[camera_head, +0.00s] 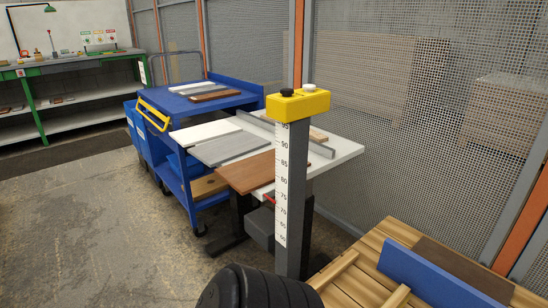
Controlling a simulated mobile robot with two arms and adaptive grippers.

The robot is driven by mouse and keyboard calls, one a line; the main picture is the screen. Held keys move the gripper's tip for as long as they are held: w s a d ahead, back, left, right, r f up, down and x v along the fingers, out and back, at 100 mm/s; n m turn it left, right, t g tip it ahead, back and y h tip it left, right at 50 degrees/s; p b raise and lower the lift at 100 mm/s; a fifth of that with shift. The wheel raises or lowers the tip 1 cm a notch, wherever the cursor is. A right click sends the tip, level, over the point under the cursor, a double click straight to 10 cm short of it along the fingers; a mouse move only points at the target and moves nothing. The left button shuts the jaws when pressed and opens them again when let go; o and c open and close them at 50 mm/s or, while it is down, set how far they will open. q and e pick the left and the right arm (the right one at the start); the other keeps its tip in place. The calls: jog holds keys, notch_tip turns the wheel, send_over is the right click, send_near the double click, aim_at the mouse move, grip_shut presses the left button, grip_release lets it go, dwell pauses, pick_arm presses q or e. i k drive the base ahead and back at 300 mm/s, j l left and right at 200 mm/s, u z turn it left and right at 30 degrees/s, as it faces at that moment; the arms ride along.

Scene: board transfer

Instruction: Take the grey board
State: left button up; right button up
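The grey board (229,149) lies flat near the left side of the white-topped table (346,148). A white board (205,132) lies just behind it and a brown board (246,172) lies in front of it, overhanging the table's front edge. Neither of my grippers can be made out in this view. A black ribbed form (252,288) rises at the bottom edge; I cannot tell what it is.
A grey post with a printed scale and yellow cap (297,104) stands before the table, hiding part of it. A blue cart (228,86) carrying boards stands behind left. A slatted wooden surface (352,281) is at bottom right. The left floor is clear.

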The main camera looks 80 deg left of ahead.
aim_at(216, 152)
jog(key=u, duration=2.9)
